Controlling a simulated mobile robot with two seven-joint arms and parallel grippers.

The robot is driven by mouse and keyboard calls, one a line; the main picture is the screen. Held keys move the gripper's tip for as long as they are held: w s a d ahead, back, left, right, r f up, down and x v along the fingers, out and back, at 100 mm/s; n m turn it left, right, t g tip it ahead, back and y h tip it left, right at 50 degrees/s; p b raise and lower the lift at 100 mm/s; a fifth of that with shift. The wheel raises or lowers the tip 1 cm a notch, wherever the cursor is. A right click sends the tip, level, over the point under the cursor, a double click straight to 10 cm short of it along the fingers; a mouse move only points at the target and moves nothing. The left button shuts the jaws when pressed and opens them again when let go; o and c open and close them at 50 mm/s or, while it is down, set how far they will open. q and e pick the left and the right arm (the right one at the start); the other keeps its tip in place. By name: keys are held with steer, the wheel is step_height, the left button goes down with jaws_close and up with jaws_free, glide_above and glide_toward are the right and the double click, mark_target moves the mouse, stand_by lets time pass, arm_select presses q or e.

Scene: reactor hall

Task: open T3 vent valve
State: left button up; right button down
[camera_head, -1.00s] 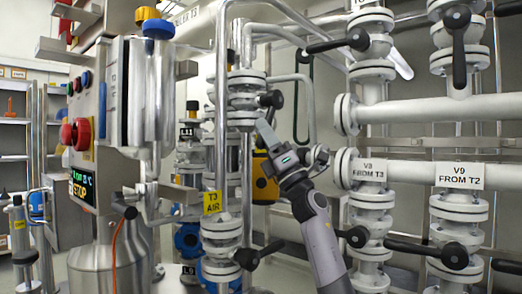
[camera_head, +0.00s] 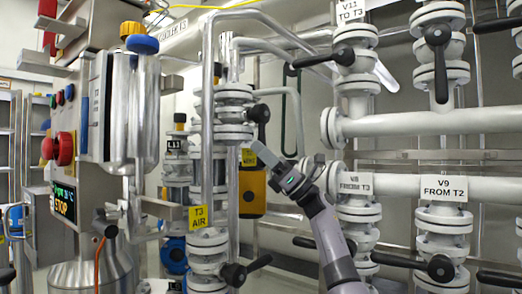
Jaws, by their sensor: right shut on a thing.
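The upper valve (camera_head: 234,112) on the T3 pipework has white flanges and a black handle (camera_head: 262,113) on its right side. The handle points down towards my right gripper (camera_head: 264,154). My right gripper is shut on the handle's lower end; the exact contact is small and hard to see. A yellow label behind the fingers is partly hidden and unreadable. Below, the valve with the yellow T3 AIR label (camera_head: 198,217) has its own black handle (camera_head: 236,273), pointing right and slightly up. My left gripper is not in view.
A control box with a red button (camera_head: 64,149) and a steel vessel (camera_head: 91,277) stand on the left. Free room around the gripper is narrow.

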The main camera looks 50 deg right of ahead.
steer(key=shift+d+r, duration=0.15)
steer(key=shift+d, duration=0.05)
steer(key=c, duration=1)
jaws_free()
steer(key=shift+o, duration=0.2)
steer(key=shift+a, duration=0.1)
